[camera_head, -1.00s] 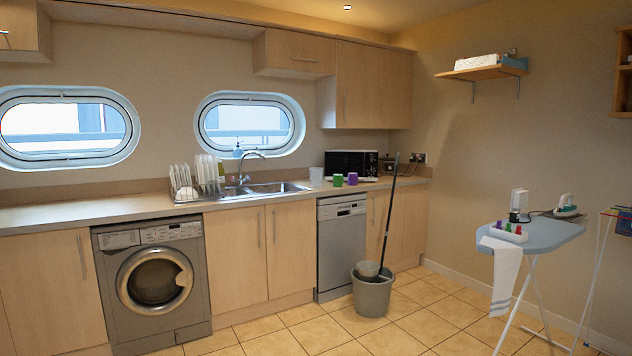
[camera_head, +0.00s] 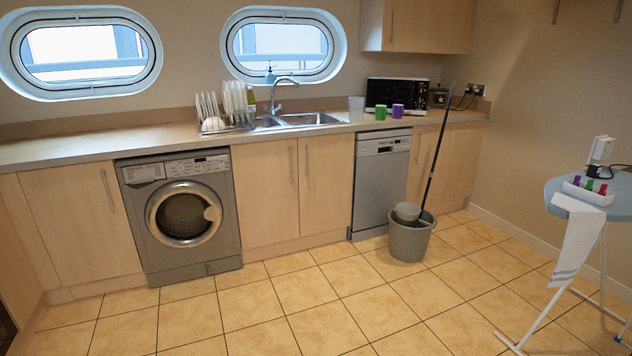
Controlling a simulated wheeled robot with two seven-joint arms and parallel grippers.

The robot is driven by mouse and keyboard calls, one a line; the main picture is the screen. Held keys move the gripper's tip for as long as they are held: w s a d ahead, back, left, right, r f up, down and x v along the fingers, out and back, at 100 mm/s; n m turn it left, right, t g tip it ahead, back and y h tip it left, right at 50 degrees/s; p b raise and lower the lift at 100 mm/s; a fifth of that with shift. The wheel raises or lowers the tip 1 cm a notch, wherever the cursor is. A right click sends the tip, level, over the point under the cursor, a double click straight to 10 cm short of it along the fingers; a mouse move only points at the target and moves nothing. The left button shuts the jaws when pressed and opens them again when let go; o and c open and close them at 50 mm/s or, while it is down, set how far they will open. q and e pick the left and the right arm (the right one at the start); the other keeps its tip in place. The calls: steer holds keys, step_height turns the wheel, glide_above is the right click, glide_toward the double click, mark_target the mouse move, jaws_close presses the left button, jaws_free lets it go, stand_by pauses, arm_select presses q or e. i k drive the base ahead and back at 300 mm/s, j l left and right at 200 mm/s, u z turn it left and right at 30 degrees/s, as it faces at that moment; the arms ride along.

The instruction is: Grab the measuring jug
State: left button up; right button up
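A pale, translucent jug-like container (camera_head: 356,107) stands upright on the counter just right of the sink, left of the green mug (camera_head: 380,112) and purple mug (camera_head: 397,111). It looks like the measuring jug, but its markings and handle are too small to make out. A white upright object (camera_head: 600,149) on the ironing board at the right edge is also hard to identify. Neither of my grippers is in view.
A grey bucket (camera_head: 410,240) with a mop (camera_head: 436,147) stands in front of the dishwasher (camera_head: 381,180). The ironing board (camera_head: 620,190) is at right, its legs reaching the floor. A dish rack (camera_head: 226,122) is left of the sink (camera_head: 311,119). The tiled floor (camera_head: 290,310) ahead is clear.

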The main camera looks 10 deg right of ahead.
mark_target(356, 104)
steer(key=i+l+z, duration=0.3)
steer(key=i, duration=0.7)
steer(key=i+z, duration=0.3)
steer(key=i, duration=0.7)
steer(key=i+u, duration=0.1)
steer(key=i, duration=0.4)
steer(key=i+l+u, duration=0.1)
steer(key=i, duration=0.35)
steer(key=i+l+u, duration=0.1)
steer(key=i, duration=0.35)
steer(key=i+l+u, duration=0.1)
steer(key=i, duration=0.4)
